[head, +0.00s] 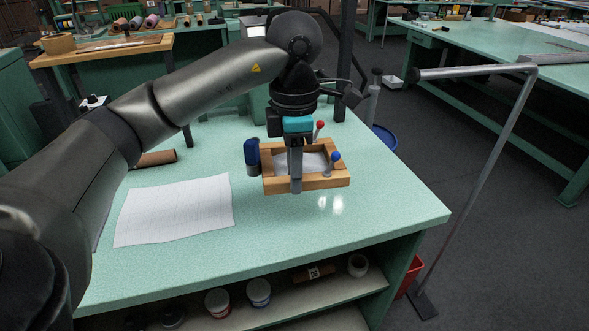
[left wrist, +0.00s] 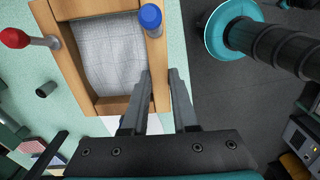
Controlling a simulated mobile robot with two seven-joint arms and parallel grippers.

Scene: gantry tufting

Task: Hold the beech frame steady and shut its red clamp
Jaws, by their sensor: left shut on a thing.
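The beech frame (head: 335,182) lies on the green table with pale gridded cloth (head: 312,160) inside it. The frame also shows in the left wrist view (left wrist: 112,105). The red-knobbed clamp (head: 320,126) stands at its far side. In the left wrist view its red knob (left wrist: 14,38) sits on a metal rod at the left of the frame. A blue-knobbed clamp (head: 336,157) is at the near right corner. My left gripper (head: 296,184) is shut on the near rail, with a finger on each side. My right gripper is not in view.
A blue-topped cylinder (head: 251,155) stands close left of the frame. A gridded sheet (head: 175,210) and a brown roll (head: 155,158) lie further left. The table's right part (head: 400,208) is clear. A grey metal stand (head: 495,160) rises beyond its right edge.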

